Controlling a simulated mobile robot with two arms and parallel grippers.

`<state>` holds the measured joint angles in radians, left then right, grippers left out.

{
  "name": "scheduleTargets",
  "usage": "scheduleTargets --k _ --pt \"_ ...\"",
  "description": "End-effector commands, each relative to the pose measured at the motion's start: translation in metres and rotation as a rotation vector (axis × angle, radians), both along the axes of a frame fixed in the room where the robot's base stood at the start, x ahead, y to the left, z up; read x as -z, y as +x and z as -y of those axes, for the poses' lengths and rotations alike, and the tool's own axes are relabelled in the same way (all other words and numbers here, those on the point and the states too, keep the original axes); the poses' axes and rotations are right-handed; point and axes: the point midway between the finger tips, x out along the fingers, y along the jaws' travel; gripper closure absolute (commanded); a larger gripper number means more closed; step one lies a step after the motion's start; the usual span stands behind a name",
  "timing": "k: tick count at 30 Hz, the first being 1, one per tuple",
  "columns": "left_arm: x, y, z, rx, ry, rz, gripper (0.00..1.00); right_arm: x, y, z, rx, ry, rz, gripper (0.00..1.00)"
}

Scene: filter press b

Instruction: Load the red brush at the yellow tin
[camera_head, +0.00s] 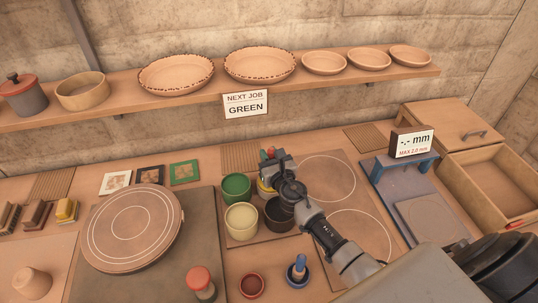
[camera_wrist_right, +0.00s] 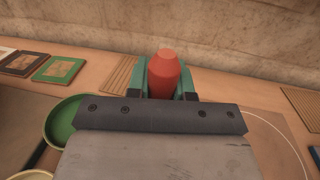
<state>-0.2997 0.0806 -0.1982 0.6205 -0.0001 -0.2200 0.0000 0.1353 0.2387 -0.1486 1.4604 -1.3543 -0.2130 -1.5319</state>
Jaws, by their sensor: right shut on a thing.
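My right gripper (camera_head: 272,160) is over the group of tins on the bench. It is shut on the red brush (camera_wrist_right: 164,72), whose red handle stands up between the two green fingers in the wrist view. In the head view only a bit of red shows at the gripper. The yellow tin (camera_head: 264,190) is just below the gripper and mostly hidden by it. The brush's bristle end is hidden, so I cannot tell whether it is in the tin. My left gripper is not in view.
A green tin (camera_head: 236,187), a cream tin (camera_head: 241,222) and a dark tin (camera_head: 279,215) stand close around. A round turntable (camera_head: 132,228) is to the left. A blue stand (camera_head: 405,165) and an open drawer (camera_head: 490,180) are to the right. A sign (camera_head: 246,105) reads "NEXT JOB GREEN".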

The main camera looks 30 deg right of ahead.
Motion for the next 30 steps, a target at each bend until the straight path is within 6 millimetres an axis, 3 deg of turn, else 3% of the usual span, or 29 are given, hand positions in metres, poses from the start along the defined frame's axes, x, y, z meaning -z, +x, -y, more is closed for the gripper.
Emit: scheduleTargets --k 30 --pt "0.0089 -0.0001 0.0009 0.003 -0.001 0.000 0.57 0.0091 0.0000 0.0000 0.000 0.000 0.000 1.00"
